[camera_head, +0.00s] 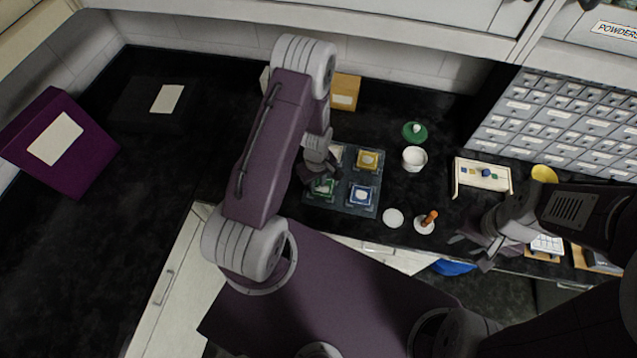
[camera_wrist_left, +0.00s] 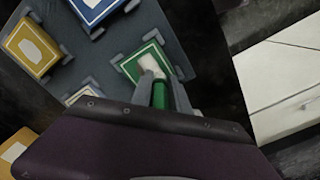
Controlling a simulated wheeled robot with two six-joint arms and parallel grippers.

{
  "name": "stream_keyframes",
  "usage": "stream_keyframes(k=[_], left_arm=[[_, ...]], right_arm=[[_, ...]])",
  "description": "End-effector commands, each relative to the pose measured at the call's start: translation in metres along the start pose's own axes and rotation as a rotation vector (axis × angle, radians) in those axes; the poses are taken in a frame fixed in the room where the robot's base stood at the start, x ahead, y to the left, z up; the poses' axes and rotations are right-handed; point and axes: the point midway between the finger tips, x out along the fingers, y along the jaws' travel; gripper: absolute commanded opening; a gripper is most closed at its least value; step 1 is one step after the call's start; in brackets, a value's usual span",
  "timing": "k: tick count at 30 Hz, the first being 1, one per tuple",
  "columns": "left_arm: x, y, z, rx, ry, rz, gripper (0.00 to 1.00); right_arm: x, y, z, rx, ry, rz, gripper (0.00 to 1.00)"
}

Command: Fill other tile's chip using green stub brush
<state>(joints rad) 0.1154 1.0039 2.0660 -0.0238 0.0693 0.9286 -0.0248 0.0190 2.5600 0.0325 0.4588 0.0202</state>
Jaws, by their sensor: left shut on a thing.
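A dark tray (camera_head: 345,206) holds several framed tiles: a yellow one (camera_head: 368,159), a blue one (camera_head: 362,195), a green one (camera_head: 322,187) and a pale one mostly behind my left arm. The yellow, blue and green tiles have whitish patches. My left gripper (camera_wrist_left: 165,98) is shut on the green stub brush (camera_wrist_left: 159,94). The brush's whitish tip (camera_wrist_left: 149,66) is over the middle of the green tile (camera_wrist_left: 132,65); I cannot tell whether it touches. In the head view the brush is largely hidden. My right gripper (camera_head: 474,250) is open and empty near the counter's front edge.
Right of the tray are a white bowl (camera_head: 414,160), a green lid (camera_head: 415,133), a white disc (camera_head: 393,217) and an orange-handled stub (camera_head: 429,218) on another disc. A pale rack (camera_head: 468,188) with coloured pieces and a yellow bowl (camera_head: 544,173) are further right.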

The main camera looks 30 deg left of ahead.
Motion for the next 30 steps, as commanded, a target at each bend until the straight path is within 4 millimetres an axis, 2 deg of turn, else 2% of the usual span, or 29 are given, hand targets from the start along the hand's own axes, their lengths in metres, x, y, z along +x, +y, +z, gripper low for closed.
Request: stream_keyframes(k=[17,30], left_arm=[[0.000,0.013,-0.015,-0.001,0.000,0.000,0.00],[0.000,0.021,-0.007,0.001,-0.001,-0.001,0.00]], right_arm=[[0.003,0.000,0.000,0.000,0.000,0.000,0.36],[0.004,0.000,0.000,0.000,0.000,0.000,0.36]])
